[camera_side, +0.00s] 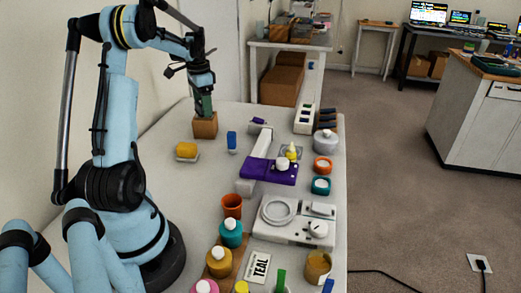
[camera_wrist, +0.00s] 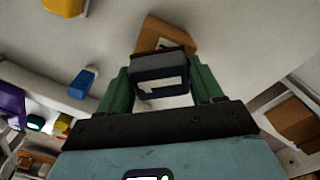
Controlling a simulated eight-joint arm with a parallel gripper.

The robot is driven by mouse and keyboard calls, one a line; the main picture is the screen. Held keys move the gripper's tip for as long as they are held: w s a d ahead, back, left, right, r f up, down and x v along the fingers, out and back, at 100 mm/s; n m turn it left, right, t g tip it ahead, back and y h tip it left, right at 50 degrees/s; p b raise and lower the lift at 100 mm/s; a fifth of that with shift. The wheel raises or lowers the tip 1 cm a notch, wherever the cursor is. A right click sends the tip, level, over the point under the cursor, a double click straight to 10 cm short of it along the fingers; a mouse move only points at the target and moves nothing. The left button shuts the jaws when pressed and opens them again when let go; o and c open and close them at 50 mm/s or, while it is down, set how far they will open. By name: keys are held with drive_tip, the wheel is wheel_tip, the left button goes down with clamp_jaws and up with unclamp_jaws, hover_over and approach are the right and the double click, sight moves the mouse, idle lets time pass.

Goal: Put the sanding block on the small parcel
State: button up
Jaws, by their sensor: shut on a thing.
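My gripper (camera_side: 204,112) is low over the small parcel (camera_side: 205,128), a brown box on the back left of the bench. In the wrist view my green fingers (camera_wrist: 160,88) are shut on the sanding block (camera_wrist: 160,68), a dark grey block with a pale patch. The parcel (camera_wrist: 164,32) shows directly beyond the block, partly covered by it. In the side view the fingers hide most of the block, and I cannot tell whether it touches the parcel's top.
A yellow block (camera_side: 187,149) and a blue item (camera_side: 232,140) stand in front of the parcel. A purple piece (camera_side: 268,171), jars and a white scale-like device (camera_side: 295,222) fill the bench's right side. Bare bench surrounds the parcel.

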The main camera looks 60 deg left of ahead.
drive_tip(key=shift+f, duration=0.45)
drive_tip(key=shift+f, duration=0.2)
drive_tip(key=o, duration=1.1)
drive_tip(key=shift+c, duration=0.2)
drive_tip(key=shift+r, duration=0.15)
